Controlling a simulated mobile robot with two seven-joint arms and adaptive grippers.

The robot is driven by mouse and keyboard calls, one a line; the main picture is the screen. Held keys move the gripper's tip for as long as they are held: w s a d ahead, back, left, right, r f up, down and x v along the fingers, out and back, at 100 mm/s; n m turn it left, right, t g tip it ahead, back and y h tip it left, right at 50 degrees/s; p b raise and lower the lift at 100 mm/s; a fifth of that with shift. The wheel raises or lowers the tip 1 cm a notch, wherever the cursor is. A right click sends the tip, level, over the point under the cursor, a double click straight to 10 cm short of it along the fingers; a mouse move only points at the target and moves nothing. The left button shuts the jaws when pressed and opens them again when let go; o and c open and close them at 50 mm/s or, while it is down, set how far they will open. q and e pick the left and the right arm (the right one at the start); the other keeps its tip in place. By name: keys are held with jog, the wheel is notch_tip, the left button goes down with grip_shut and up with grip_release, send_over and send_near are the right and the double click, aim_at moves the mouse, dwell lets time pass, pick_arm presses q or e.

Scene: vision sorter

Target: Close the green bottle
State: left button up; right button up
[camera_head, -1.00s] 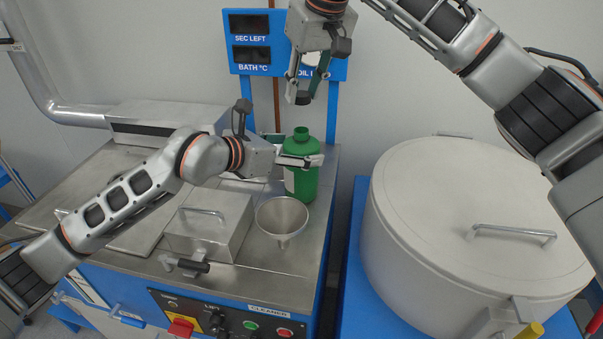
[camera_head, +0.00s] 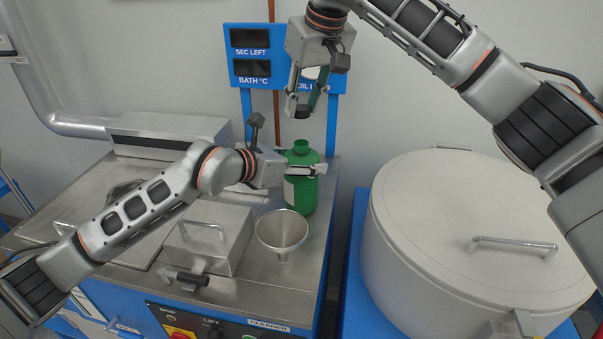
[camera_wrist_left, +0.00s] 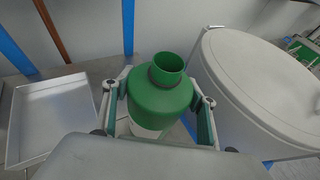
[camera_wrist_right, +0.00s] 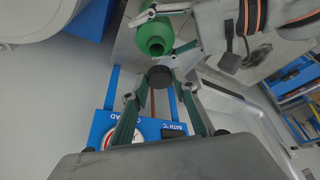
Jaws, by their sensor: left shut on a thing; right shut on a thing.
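The green bottle (camera_head: 303,190) stands upright on the steel worktop, its neck open at the top. My left gripper (camera_head: 302,170) is shut around the bottle's upper body; the left wrist view shows a finger on each side of the bottle (camera_wrist_left: 160,100) and the open mouth. My right gripper (camera_head: 304,102) hangs above the bottle, shut on a small black cap (camera_wrist_right: 160,76). The cap (camera_head: 302,112) is apart from the bottle's neck, with a gap between them. In the right wrist view the bottle's open mouth (camera_wrist_right: 156,46) shows beyond the cap.
A metal funnel (camera_head: 282,231) stands in front of the bottle. A lidded steel box (camera_head: 203,240) is left of it. A blue sign with displays (camera_head: 250,50) is behind my right gripper. A large white lidded drum (camera_head: 470,240) stands to the right.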

send_over(301, 143)
jog(key=shift+s+d+f, duration=0.15)
jog(key=shift+s+f, duration=0.05)
jog(key=shift+f, duration=1)
jog(key=shift+s+d+f, duration=0.1)
jog(key=shift+s+f, duration=0.1)
jog(key=shift+f, duration=1)
jog(key=shift+f, duration=0.85)
jog(key=shift+f, duration=0.55)
